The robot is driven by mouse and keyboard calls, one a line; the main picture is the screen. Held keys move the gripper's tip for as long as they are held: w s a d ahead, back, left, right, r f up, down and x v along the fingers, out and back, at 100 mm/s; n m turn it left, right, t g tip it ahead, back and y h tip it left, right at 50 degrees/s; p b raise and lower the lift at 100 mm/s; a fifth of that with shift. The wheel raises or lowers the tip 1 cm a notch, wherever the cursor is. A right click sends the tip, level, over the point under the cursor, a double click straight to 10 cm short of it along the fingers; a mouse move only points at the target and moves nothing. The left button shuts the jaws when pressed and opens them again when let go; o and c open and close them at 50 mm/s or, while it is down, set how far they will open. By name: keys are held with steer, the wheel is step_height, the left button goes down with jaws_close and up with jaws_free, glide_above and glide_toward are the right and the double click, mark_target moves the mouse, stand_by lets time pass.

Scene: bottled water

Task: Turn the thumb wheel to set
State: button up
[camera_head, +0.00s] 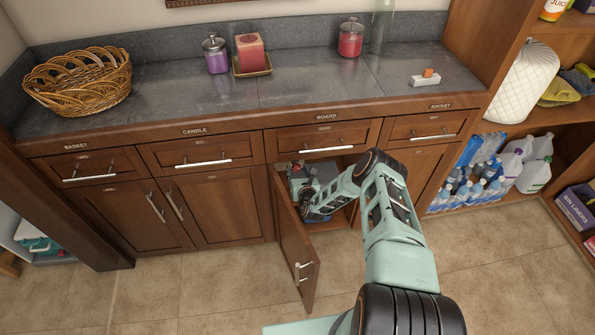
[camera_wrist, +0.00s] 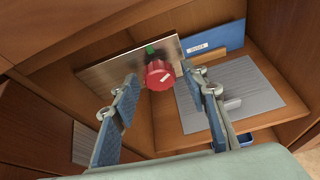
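A red round wheel (camera_wrist: 158,76) with a white mark on its face sits on a brushed metal plate (camera_wrist: 104,76) inside the cabinet. A small green part (camera_wrist: 149,49) shows just above the wheel. My gripper (camera_wrist: 164,79) is open, with one blue-padded finger on each side of the wheel in the wrist view. No firm contact between the fingers and the wheel can be made out. In the head view my gripper (camera_head: 306,189) reaches into the open cabinet below the drawer labelled BOARD; the wheel cannot be made out there.
The open cabinet door (camera_head: 293,238) stands close to the left of my arm. Inside the cabinet are a blue panel (camera_wrist: 226,38) with a white label and a grey ribbed sheet (camera_wrist: 246,92). The countertop (camera_head: 300,89) holds a basket (camera_head: 80,82) and candles.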

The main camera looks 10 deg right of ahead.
steer(key=shift+s, duration=0.1)
steer(key=v, duration=0.7)
steer(key=shift+s, duration=0.15)
stand_by(0.3)
